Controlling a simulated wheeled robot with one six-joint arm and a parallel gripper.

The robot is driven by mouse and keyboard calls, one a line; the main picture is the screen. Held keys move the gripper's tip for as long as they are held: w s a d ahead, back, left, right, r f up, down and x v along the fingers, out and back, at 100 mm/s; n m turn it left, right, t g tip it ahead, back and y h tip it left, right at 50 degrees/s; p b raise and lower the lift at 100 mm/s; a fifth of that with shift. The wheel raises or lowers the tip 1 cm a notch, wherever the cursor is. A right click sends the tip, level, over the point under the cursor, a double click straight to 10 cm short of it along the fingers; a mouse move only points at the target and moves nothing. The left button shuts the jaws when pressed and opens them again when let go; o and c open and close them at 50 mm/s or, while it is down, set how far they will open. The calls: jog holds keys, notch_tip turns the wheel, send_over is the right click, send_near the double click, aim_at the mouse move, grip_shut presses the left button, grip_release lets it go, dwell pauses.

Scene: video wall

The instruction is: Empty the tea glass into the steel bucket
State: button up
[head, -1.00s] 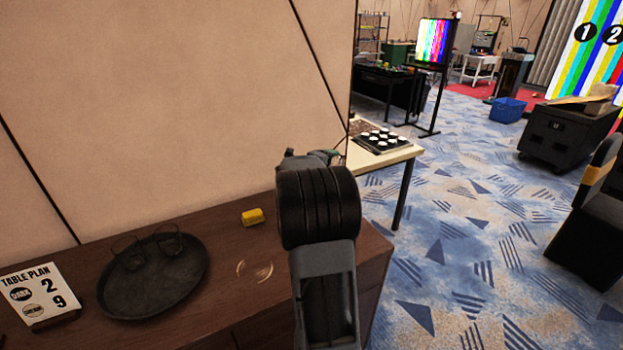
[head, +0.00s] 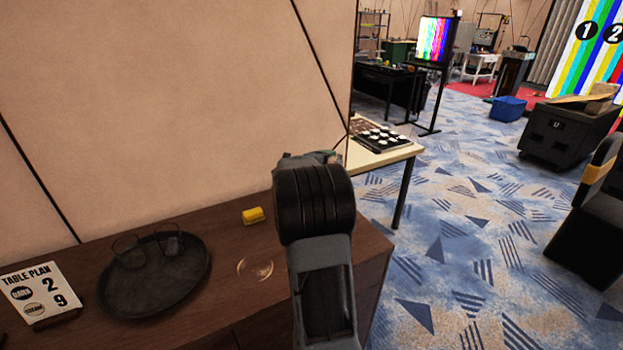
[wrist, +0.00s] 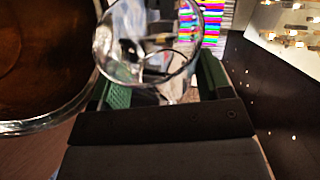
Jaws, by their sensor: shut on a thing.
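My gripper (wrist: 158,92) shows in the wrist view with green pads on both sides of a clear tea glass (wrist: 147,78). It is shut on the glass, whose round rim faces the camera. I see no clear tea level in the glass. A wide round vessel with a shiny metal rim (wrist: 50,125), which looks like the steel bucket, stands to the left of the glass. Its inside looks brown; whether that is liquid or reflection I cannot tell. In the head view my arm hides the glass and the bucket.
A pale table (head: 398,156) with a black tray (head: 380,140) stands beyond. Patterned carpet lies right.

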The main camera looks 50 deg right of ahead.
aim_at(340, 161)
jog(key=shift+s+d+f+m+t+y+b, duration=0.1)
jog(key=shift+s+d+m+t+y+b, duration=0.2)
jog(key=shift+s+m+b, duration=0.45)
jog(key=shift+r+m, duration=0.2)
jog(key=shift+m, duration=0.15)
jog(key=shift+w+y, duration=0.15)
jog(key=shift+y, duration=0.15)
jog(key=shift+d+r, duration=0.1)
jog(key=shift+s+d+r+m+t, duration=0.2)
jog(key=shift+s+m, duration=0.1)
jog(key=shift+s, duration=0.2)
jog(key=shift+s+d+r+m+t, duration=0.1)
jog(key=shift+s+d+m+t, duration=0.15)
jog(key=shift+s, duration=0.2)
jog(key=shift+f+m+t+y+b, duration=0.25)
jog(key=shift+f+m+y+b, duration=0.35)
jog(key=shift+f+b, duration=0.15)
jog(key=shift+r+m+t+y+p, duration=0.3)
jog(key=shift+r+m+p, duration=0.25)
jog(key=shift+r+p, duration=0.3)
jog(key=shift+r+m+t, duration=0.1)
jog(key=shift+m+t, duration=0.4)
jog(key=shift+m, duration=0.1)
jog(key=s+d+f+m+t+y+b, duration=0.2)
jog(key=s+f+m+t+b, duration=0.2)
jog(key=f+b, duration=0.6)
jog(key=shift+s+f+m+b, duration=0.15)
jog(key=shift+m+b, duration=0.65)
jog(key=shift+b, duration=0.35)
jog(key=shift+d, duration=0.1)
